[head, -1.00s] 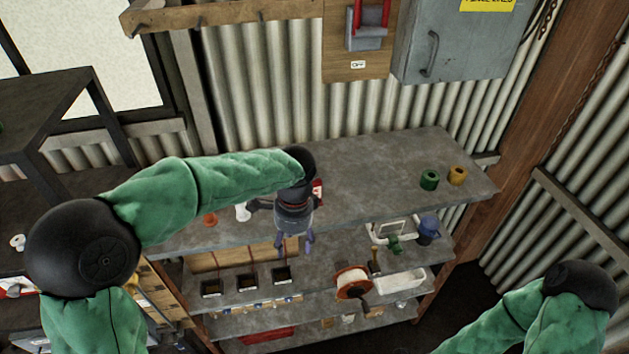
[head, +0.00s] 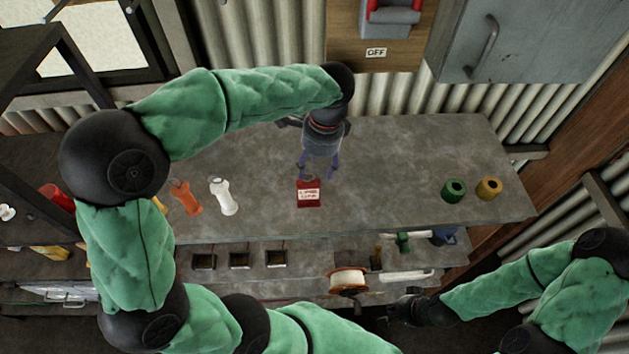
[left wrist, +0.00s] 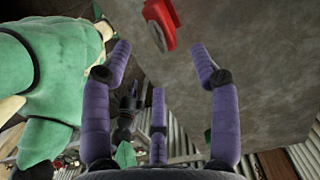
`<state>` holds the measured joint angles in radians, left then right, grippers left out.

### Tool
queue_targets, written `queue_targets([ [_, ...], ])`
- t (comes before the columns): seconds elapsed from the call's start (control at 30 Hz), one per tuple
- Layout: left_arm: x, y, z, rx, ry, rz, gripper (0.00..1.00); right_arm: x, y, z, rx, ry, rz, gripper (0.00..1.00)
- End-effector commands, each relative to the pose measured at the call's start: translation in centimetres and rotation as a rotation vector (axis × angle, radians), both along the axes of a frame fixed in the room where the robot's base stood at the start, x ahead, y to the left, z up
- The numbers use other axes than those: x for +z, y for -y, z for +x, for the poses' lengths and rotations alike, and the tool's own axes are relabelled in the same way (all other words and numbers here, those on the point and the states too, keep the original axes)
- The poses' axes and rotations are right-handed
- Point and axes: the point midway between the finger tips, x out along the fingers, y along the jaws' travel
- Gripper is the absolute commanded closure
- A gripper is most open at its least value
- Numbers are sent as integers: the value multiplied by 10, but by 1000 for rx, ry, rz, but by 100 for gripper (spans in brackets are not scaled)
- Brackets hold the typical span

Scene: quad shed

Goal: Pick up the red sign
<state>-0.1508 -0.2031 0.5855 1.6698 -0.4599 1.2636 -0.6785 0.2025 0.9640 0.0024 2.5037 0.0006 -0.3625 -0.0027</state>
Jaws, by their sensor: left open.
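The red sign (head: 308,198), with a pale lettered label, lies on the upper grey shelf near its middle. A grey loop shows at its far end. My left gripper (head: 317,172) is open and empty above the shelf, just beyond the sign, its purple fingers pointing down. In the left wrist view the sign (left wrist: 168,17) is at the top edge, partly cut off, outside the spread fingers (left wrist: 160,62). My right gripper (head: 400,312) is low at the right in front of the shelves; its fingers are too dark to read.
A white bottle (head: 223,196) and an orange bottle (head: 185,197) lie left of the sign on the shelf (head: 400,170). A green roll (head: 453,190) and a yellow roll (head: 489,188) stand at the right. A corrugated wall is behind.

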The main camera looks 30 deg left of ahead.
Motion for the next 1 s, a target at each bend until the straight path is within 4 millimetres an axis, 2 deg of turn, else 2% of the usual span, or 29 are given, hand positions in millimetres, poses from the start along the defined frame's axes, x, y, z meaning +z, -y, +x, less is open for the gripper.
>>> queue_targets([
  [0.2, -31, -4, -3, 0, -4, 0, 39, 4, 0, 0, 0, 0, 0, 100],
  [0.47, -48, -7, -4, 0, -4, 0, 39, 8, 0, 0, 0, 1, 0, 100],
  [0.73, -83, -16, -7, 0, -4, 0, 39, 19, 0, 0, 0, 1, 0, 100],
  [1.0, -91, -16, -7, 0, 0, -1, 39, 19, 0, 0, 0, 1, 0, 100],
])
